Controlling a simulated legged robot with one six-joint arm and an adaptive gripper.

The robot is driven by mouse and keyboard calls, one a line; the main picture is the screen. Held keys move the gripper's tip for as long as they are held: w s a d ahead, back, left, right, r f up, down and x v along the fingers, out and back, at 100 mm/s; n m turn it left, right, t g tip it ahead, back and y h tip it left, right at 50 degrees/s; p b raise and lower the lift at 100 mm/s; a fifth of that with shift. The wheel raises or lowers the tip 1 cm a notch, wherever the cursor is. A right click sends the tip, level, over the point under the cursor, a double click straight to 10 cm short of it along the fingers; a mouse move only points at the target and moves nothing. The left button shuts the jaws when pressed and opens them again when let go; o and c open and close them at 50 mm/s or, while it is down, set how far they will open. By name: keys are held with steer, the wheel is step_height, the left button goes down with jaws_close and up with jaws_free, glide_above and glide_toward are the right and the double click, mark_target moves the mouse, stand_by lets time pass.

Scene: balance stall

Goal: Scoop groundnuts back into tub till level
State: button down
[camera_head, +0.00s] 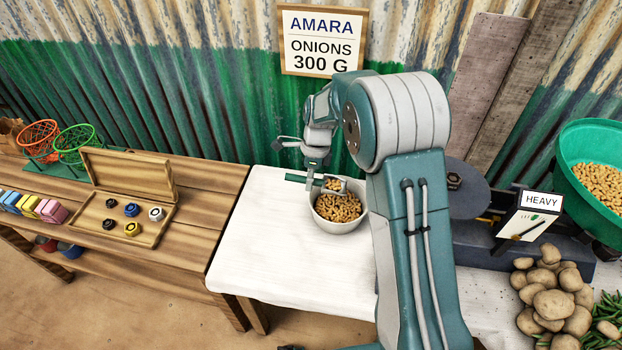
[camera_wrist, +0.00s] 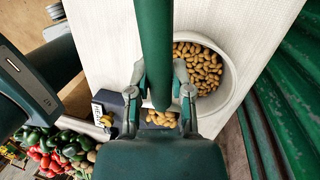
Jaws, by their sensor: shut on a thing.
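My gripper (camera_head: 316,172) is shut on the green handle of a scoop (camera_head: 296,178). In the wrist view the handle (camera_wrist: 155,35) runs between the fingers of my gripper (camera_wrist: 160,80). Groundnuts (camera_wrist: 160,117) show at the scoop's end, so it carries some. The scoop is over a round white tub (camera_head: 325,224) on the white-topped table. This tub holds a heap of groundnuts (camera_head: 338,209); in the wrist view its rim (camera_wrist: 232,75) lies beside the handle. A green basin (camera_head: 572,140) at the right also holds groundnuts (camera_head: 601,184).
A balance (camera_head: 470,235) with a "HEAVY" sign (camera_head: 541,200) stands right, partly hidden by my arm. Potatoes (camera_head: 556,303) and green beans (camera_head: 607,310) lie before it. A wooden weight box (camera_head: 140,230) sits left. The white table (camera_head: 262,235) left of the tub is clear.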

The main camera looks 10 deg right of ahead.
steer(key=shift+w+d+f+n+h, duration=0.25)
steer(key=shift+n+h, duration=0.15)
steer(key=shift+h, duration=0.1)
steer(key=shift+w+f, duration=0.1)
steer(key=shift+w, duration=0.05)
steer(key=shift+a+r+n+y, duration=0.2)
steer(key=shift+r+n+y, duration=0.1)
steer(key=shift+r, duration=0.15)
steer(key=shift+d+r+y, duration=0.2)
steer(key=shift+r+y, duration=0.1)
steer(key=shift+y, duration=0.2)
steer(key=d+r+y, duration=0.1)
steer(key=y, duration=0.1)
steer(key=d+r+y, duration=0.1)
steer(key=y, duration=0.2)
steer(key=d+r+y, duration=0.1)
steer(key=d+y, duration=0.1)
steer(key=shift+r+n+y, duration=0.3)
steer(key=shift+r+n, duration=0.1)
steer(key=shift+s+d+r+n+y, duration=0.15)
steer(key=shift+d+r+y, duration=0.1)
steer(key=shift+d+y, duration=0.4)
steer(key=shift+s+d+r+n+y, duration=0.1)
steer(key=shift+d+r+n+y, duration=0.1)
steer(key=shift+d+y, duration=0.45)
steer(key=shift+a, duration=0.3)
